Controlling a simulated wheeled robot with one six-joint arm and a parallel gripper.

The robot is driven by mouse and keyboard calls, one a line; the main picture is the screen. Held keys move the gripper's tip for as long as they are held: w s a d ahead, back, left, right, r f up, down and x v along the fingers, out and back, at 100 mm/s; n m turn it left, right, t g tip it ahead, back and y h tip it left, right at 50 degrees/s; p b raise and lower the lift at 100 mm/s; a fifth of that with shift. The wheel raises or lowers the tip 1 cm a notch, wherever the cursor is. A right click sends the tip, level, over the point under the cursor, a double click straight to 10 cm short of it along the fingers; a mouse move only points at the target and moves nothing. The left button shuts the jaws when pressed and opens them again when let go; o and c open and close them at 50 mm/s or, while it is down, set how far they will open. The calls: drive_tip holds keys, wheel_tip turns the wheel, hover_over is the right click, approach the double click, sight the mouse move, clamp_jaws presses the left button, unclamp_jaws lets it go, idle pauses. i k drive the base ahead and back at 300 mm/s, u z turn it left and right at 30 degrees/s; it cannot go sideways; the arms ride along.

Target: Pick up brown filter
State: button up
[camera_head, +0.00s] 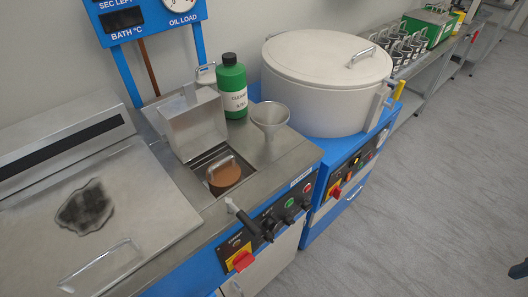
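The brown filter (225,177) is a round brown piece with a metal loop handle on top. It sits in a rectangular opening in the steel counter, below a raised metal box-like lid (194,124). Its lower part is hidden in the opening. My gripper is not clearly in view; only small dark parts show at the lower right edge, and I cannot tell what they are.
A metal funnel (270,118) and a green bottle (232,87) stand behind the opening to the right. A black lever (246,221) juts from the counter's front. A large white lidded drum (325,85) stands right. A steel lid (90,215) lies left.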

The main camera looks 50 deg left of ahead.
sight(222, 176)
drive_tip(key=i, duration=0.5)
drive_tip(key=u, duration=2.95)
drive_tip(key=i, duration=0.45)
